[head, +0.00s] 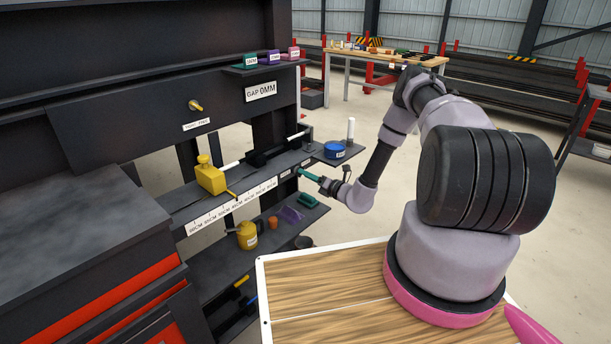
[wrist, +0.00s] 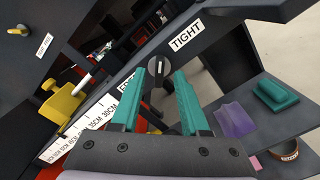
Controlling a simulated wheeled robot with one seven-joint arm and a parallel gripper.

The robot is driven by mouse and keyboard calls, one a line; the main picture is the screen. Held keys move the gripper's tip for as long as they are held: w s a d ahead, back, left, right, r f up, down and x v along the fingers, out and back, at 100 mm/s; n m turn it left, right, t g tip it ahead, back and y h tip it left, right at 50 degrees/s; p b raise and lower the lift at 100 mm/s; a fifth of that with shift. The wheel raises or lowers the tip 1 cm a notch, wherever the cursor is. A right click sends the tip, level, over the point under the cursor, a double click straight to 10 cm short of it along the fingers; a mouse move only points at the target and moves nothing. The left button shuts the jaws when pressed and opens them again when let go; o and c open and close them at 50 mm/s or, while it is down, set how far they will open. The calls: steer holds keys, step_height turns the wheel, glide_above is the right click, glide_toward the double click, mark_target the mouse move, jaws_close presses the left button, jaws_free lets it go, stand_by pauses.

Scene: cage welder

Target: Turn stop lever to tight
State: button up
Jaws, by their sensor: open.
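The stop lever (wrist: 158,76), a dark knob with a pale pointer mark, is on the front face of the machine's rail in the wrist view. A white TIGHT label (wrist: 187,36) is above and right of it. Another label (wrist: 127,80), partly hidden by a finger and seemingly starting with F, is to its left. My gripper (wrist: 160,74) is open, its teal fingers on either side of the lever as seen from the wrist; I cannot tell if they touch it. In the head view my gripper (head: 306,174) reaches the rail's right end and hides the lever.
A scale strip (head: 232,204) runs along the rail, with a yellow stop block (head: 211,178) above it. A blue tin (head: 334,150) stands on the side shelf.

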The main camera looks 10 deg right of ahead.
steer(key=v, duration=0.9)
steer(key=shift+s+d, duration=0.15)
steer(key=shift+s, duration=0.1)
steer(key=s+a+r+n+g+y, duration=0.1)
steer(key=s+a+r+n+g, duration=0.25)
steer(key=r+n, duration=0.5)
steer(key=s+a+r+n+g+y, duration=0.1)
steer(key=s+a+r+n+g, duration=0.3)
steer(key=r, duration=0.8)
steer(key=a+r+n+g+y, duration=0.1)
steer(key=a+r+n+g, duration=0.1)
steer(key=r+n+g, duration=0.65)
steer(key=s+d+r+n+t+h, duration=0.4)
steer(key=s+r+n+h, duration=0.1)
steer(key=s+r, duration=0.6)
steer(key=s+d+r+n+t+h, duration=0.3)
steer(key=s+r+n+h, duration=0.3)
steer(key=s+r, duration=0.5)
steer(key=shift+s+d+n+t+h, duration=0.35)
steer(key=shift+s+n+t, duration=0.2)
steer(key=shift+n+t, duration=0.35)
